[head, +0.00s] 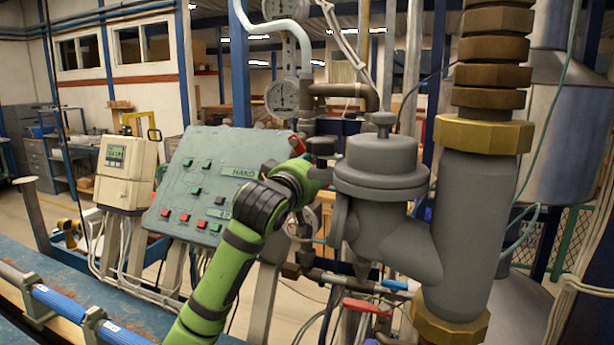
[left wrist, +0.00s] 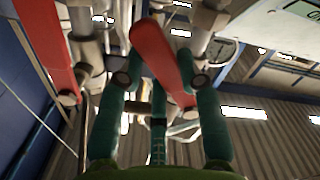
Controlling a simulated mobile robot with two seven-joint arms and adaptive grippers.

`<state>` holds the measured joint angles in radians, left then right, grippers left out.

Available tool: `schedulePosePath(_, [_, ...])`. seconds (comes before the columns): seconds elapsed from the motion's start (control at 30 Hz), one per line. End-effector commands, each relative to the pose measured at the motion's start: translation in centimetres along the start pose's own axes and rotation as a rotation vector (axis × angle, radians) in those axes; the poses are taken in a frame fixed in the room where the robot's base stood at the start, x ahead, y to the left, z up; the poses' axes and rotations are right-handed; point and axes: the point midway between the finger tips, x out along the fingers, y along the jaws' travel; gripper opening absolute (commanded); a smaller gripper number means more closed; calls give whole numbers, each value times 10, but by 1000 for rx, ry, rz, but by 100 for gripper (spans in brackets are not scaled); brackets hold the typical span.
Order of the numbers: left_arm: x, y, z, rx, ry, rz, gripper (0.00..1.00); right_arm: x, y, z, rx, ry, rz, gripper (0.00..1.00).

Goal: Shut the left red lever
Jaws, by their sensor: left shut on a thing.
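My left gripper (head: 318,172) is up against the pipework, between the control panel and the grey valve body. A second red lever (left wrist: 48,42) stands to the left, outside the fingers. In the head view a bit of red (head: 298,145) shows just behind the gripper; the rest is hidden by the gripper and arm. My right gripper is in neither view.
The grey valve body (head: 382,170) and thick grey pipe (head: 472,220) stand close to the right of the gripper. The tilted control panel (head: 205,170) is close on the left. Another red handle (head: 366,306) sits low on the pipes. A round gauge (head: 282,97) is above.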

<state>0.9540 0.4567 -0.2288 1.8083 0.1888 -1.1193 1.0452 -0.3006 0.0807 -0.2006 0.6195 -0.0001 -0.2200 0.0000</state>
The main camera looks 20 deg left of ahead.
Motion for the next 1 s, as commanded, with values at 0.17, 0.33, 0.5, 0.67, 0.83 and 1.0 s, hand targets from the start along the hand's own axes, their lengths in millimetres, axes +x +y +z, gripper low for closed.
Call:
schedulePosePath(0.17, [0,14,-1,-175,-6,2,0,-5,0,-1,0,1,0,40])
schedulePosePath(0.33, [0,24,-4,-316,-6,1,0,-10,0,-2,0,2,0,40])
schedulePosePath(0.5, [0,30,-8,-429,-6,0,0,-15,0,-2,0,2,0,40])
schedulePosePath(0.67, [0,34,-11,-503,-5,0,0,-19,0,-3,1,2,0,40])
schedulePosePath(0.83, [0,36,-13,-547,-4,-1,0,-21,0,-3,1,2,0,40])
schedulePosePath(1.0, [0,37,-14,-566,-3,0,0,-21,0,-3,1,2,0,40])
